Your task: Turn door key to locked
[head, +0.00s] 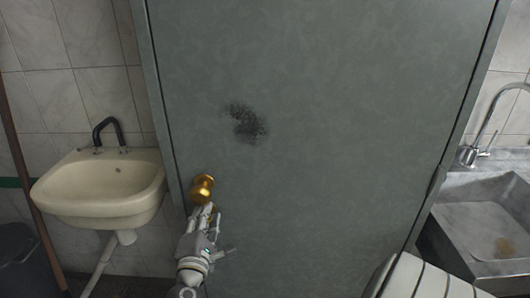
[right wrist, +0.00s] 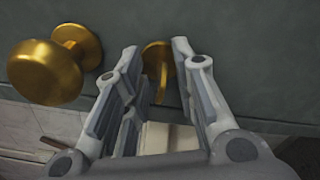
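A grey-green door (head: 330,110) fills the middle of the head view. A round golden knob (head: 202,189) sits near its left edge; the knob (right wrist: 45,72) is at the left in the right wrist view. A small golden key (right wrist: 163,80) stands out from a round golden plate right of the knob, its flat grip roughly upright in that picture. My right gripper (right wrist: 156,48) is open, with one finger on each side of the key and visible gaps. In the head view my right gripper (head: 208,213) is just below the knob and hides the key. My left gripper is out of view.
A cream washbasin (head: 100,190) with a black tap is on the tiled wall left of the door. A dark bin (head: 22,262) is at the lower left. A grey sink (head: 485,225) with a chrome tap is at the right.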

